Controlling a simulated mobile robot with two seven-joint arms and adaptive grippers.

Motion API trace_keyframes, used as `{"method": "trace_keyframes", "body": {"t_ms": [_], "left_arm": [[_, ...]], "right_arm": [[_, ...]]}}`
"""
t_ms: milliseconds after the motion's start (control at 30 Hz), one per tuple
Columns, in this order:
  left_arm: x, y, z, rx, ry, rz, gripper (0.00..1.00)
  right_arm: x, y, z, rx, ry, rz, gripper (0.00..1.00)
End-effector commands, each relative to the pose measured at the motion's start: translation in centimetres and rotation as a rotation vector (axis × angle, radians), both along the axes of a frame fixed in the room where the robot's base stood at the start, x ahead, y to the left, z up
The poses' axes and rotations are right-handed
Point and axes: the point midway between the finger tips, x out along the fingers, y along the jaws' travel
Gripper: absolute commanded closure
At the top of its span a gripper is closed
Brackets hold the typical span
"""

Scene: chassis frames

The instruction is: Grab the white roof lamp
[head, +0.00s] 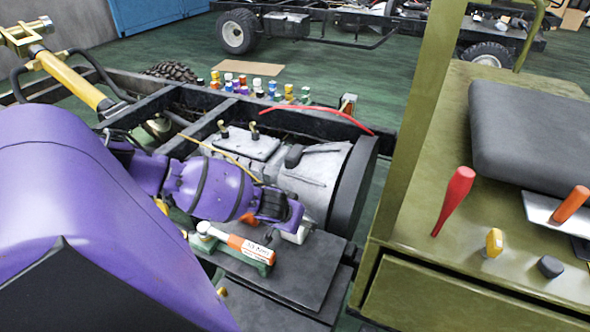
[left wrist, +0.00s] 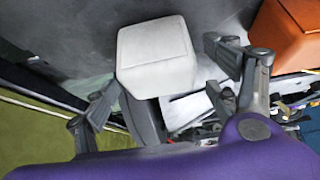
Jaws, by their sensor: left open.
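The white roof lamp (left wrist: 155,55) looks like a pale rounded block in the left wrist view. My left gripper (left wrist: 165,72) is open, with one finger on each side of the lamp and visible gaps between. The gripper partly hides the lamp in the head view. My right gripper is not in view.
An orange-and-white tool (head: 245,246) on a green base stands close left of the lamp. A grey gearbox (head: 315,175) lies behind in the black chassis frame. An olive cabinet (head: 470,285) with a red handle (head: 455,200) and a black cushion (head: 535,135) stands at right.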

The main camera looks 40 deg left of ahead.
Motion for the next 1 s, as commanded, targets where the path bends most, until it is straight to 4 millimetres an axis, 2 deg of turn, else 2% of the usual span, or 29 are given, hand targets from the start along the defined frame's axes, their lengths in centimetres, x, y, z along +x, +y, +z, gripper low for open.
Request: {"method": "trace_keyframes", "body": {"t_ms": [67,533,833,1000], "left_arm": [[0.0,0.0,0.1,0.000,0.000,0.000,0.20],[0.0,0.0,0.1,-0.001,0.000,0.001,0.80],[0.0,0.0,0.4,0.000,-0.002,0.001,0.80],[0.1,0.1,1.9,0.000,-0.005,0.001,0.80]], "right_arm": [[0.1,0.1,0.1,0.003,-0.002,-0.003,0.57],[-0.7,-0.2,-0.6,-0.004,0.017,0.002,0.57],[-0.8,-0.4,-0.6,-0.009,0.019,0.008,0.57],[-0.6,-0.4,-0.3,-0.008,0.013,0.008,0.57]]}}
